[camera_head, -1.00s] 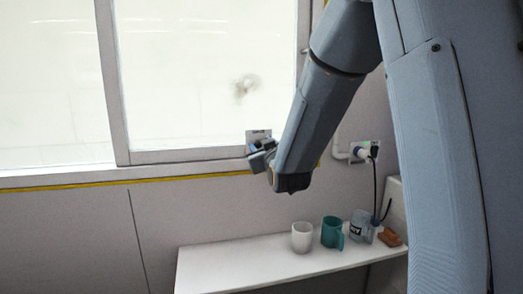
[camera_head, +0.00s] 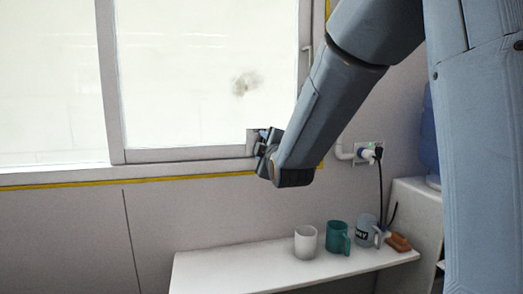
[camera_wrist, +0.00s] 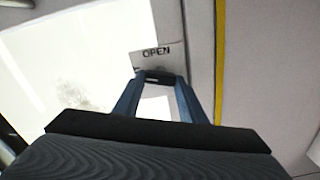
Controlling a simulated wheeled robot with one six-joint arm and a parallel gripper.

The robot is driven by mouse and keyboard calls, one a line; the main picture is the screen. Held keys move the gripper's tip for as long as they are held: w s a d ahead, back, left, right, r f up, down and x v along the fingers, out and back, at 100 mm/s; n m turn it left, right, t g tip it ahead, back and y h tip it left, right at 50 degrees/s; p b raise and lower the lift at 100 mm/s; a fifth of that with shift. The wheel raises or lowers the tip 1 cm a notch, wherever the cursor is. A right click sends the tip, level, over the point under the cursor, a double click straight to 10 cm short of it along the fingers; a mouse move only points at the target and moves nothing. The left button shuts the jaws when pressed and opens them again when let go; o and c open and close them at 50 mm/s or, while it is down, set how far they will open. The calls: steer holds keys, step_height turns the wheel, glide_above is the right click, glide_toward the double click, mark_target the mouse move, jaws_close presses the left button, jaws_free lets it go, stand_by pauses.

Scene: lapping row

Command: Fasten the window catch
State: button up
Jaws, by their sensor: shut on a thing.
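The window catch (camera_wrist: 158,77) is a small dark lever on the window's lower frame, seen in the wrist view between my fingertips. My gripper (camera_wrist: 156,82) is shut on it, with one blue finger on each side. A pale plate (camera_wrist: 143,60) marked "OPEN" lies just beyond the fingertips. In the head view the plate (camera_head: 251,141) shows at the lower right corner of the window pane (camera_head: 200,90), with my gripper (camera_head: 264,142) right beside it. The catch itself is mostly hidden by my gripper there.
A white shelf (camera_head: 225,268) below carries a white mug (camera_head: 305,242), a teal mug (camera_head: 337,236), a grey mug (camera_head: 367,231) and an orange-brown block (camera_head: 398,242). A wall socket (camera_head: 368,153) with a plug and cable is to the right. The wall below the window is clear.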

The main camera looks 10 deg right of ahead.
steer(key=shift+f+n+b, duration=0.1)
steer(key=shift+n+b, duration=0.6)
steer(key=shift+n, duration=1.1)
steer(key=o, duration=1.1)
steer(key=shift+c, duration=0.2)
steer(key=shift+s, duration=0.1)
steer(key=s+b, duration=0.1)
steer(key=s, duration=0.6)
steer(key=shift+s, duration=0.35)
